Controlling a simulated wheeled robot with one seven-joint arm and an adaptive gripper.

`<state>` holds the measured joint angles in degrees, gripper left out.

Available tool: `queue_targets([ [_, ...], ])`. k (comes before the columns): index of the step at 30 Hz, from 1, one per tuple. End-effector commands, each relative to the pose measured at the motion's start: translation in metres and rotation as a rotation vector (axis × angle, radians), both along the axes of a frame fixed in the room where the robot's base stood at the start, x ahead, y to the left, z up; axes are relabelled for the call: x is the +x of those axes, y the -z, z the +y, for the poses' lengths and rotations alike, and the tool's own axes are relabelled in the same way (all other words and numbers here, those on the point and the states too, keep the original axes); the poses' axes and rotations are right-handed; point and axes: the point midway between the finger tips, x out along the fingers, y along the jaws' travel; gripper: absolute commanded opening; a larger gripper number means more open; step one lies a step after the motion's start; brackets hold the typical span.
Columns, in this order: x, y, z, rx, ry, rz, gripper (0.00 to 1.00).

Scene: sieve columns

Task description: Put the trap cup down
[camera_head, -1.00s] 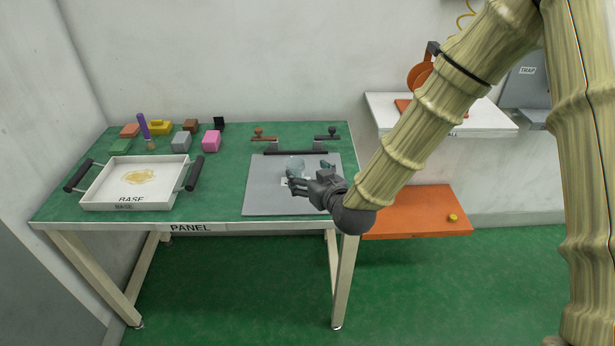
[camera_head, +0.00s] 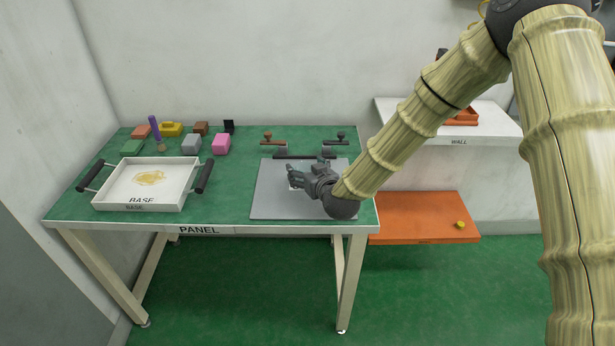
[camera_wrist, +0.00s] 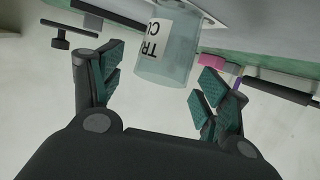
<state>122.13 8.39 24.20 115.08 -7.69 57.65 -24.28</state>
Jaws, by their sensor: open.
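The trap cup (camera_wrist: 167,52) is a pale, translucent cup with a white lettered label. In the wrist view it stands between my two spread fingers, and its far end is at the grey plate. I see clear gaps between the fingers and the cup's sides. My gripper (camera_wrist: 160,78) is open, with teal pads on its fingers. In the head view my gripper (camera_head: 306,173) is low over the grey plate (camera_head: 270,205) on the green table, and it hides most or all of the cup.
The white tray (camera_head: 110,183) with a yellowish patch stands at the table's left. Several coloured blocks, including a pink one (camera_head: 221,145), stand at the back. A dark bar (camera_head: 305,156) and two small handles are behind the plate. An orange shelf (camera_head: 415,225) is to the right.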

Motion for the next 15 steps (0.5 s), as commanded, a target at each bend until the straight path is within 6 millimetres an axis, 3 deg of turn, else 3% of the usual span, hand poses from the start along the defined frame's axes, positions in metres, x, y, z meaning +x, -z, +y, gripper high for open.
queue_targets([
  [10,0.0053,0.0023,0.0036,0.000,-0.002,0.001,0.75],
  [15,0.0052,0.0022,0.0031,0.000,-0.001,0.001,0.44],
])
